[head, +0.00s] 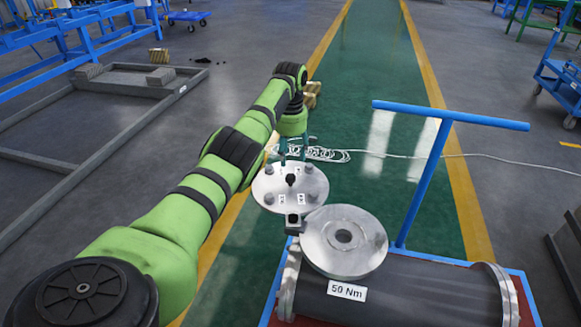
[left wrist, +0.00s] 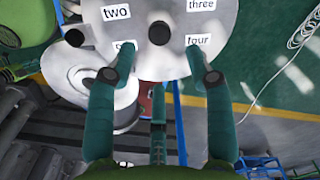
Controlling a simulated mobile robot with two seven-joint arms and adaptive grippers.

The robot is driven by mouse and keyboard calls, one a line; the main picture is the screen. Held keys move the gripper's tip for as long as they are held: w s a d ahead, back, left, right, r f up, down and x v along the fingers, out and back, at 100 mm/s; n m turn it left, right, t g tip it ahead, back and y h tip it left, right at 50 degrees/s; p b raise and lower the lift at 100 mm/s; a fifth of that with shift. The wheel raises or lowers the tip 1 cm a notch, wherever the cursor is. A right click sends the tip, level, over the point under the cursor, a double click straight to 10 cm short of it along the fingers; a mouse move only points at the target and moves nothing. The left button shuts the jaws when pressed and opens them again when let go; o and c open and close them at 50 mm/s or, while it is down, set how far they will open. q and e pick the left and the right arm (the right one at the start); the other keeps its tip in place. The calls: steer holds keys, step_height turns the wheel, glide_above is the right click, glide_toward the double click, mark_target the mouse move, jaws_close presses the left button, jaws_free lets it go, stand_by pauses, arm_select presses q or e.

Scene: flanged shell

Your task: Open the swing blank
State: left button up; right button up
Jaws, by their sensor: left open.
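The swing blank (head: 276,196) is a round silver plate with dark knobs and small labels. It sits swung out beside the round flange (head: 372,243) of the shell, with a small dark bracket (head: 293,222) between them. The flange face with its central hole is uncovered. My left gripper (head: 293,158) is above the blank, pointing down, open and empty. In the left wrist view the blank (left wrist: 228,15) shows labels "two", "three" and "four"; one more label is partly hidden by a finger. A dark knob lies between the open fingertips (left wrist: 161,50); contact cannot be told. My right gripper is out of view.
The dark cylindrical shell (head: 420,290), labelled "50 Nm", lies on a blue cart with an upright blue handle (head: 420,180). A coiled white cable (head: 320,154) lies on the green floor behind the blank.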

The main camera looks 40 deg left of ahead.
arm_select(q)
steer(key=shift+r, duration=2.25)
